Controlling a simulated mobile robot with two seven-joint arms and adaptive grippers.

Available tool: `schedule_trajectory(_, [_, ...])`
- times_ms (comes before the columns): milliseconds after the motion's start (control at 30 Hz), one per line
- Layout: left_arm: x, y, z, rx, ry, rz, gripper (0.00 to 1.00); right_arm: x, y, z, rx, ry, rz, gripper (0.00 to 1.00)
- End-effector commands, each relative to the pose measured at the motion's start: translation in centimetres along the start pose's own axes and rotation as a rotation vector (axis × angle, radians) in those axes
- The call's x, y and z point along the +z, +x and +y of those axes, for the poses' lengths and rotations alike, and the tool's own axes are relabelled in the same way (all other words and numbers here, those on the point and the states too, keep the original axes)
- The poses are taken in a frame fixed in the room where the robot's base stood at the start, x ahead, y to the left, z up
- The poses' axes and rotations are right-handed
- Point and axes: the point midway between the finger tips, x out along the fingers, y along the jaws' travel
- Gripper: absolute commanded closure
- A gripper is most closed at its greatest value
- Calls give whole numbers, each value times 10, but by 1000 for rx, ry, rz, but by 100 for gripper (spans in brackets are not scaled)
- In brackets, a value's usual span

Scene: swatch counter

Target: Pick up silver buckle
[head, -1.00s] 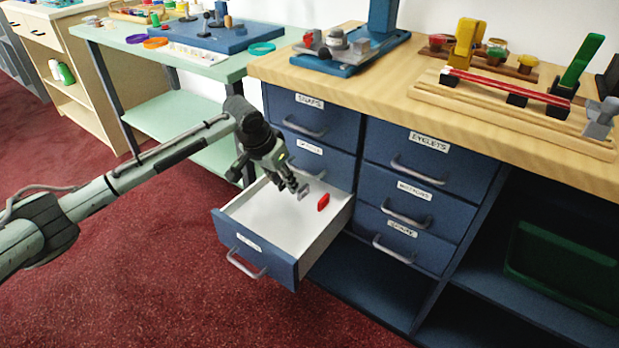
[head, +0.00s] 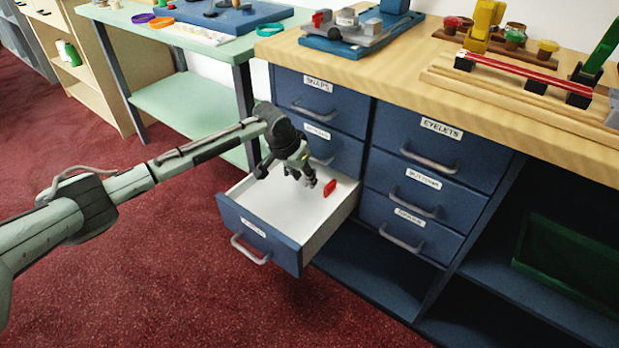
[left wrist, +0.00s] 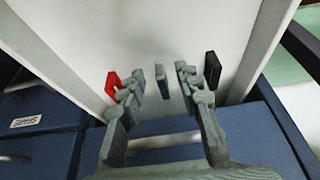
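The silver buckle (left wrist: 160,76) is a small grey bar standing on the white drawer floor. In the left wrist view it shows in the gap between the two fingertips of my left gripper (left wrist: 159,79), with space on both sides. The gripper is open and empty. In the head view my left gripper (head: 306,178) points down into the open drawer (head: 280,250); there I cannot clearly tell the silver buckle from the fingertips. My right gripper is in neither view.
A red buckle (left wrist: 111,84) stands close beside the left-hand finger in the wrist view; it also shows in the head view (head: 330,188). A black buckle (left wrist: 212,69) stands beyond the other finger. The drawer's walls enclose them. A wooden counter (head: 400,75) rises behind.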

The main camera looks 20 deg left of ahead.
Motion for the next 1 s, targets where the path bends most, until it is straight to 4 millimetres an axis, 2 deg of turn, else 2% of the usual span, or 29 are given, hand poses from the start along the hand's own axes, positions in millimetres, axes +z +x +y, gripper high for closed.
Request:
schedule_trajectory(33, [0, 0, 0, 0, 0, 0, 69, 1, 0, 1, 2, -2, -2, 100])
schedule_trajectory(300, [0, 0, 0, 0, -1, 0, 100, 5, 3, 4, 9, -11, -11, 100])
schedule_trajectory(733, [-2, -5, 0, 0, -1, 1, 100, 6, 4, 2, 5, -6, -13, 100])
schedule_trajectory(867, [-7, -16, -1, 0, -1, 2, 100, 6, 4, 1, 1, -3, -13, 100])
schedule_trajectory(1000, [-16, -36, -1, 0, -1, 3, 100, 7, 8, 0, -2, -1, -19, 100])
